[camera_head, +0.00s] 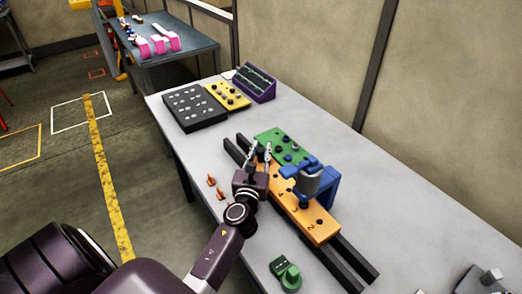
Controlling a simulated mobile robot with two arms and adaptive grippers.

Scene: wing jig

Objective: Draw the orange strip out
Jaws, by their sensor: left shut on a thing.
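The orange strip (318,227) lies lengthwise over dark rails in the middle of the table, with several dark marks and holes on its top. My left gripper (260,152) is at its far end, with the fingers closed there on the strip; the exact contact is small and partly hidden by the gripper body. A green plate (272,136) with dark knobs lies just beyond the strip. My right gripper is not in view.
Dark rails (352,265) stick out at both ends. Small orange cones (211,180) stand left of the jig, and a green part (287,274) lies at the front. A black tray (196,108), yellow plate (228,96) and purple rack (255,83) fill the far end. The right side is mostly clear.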

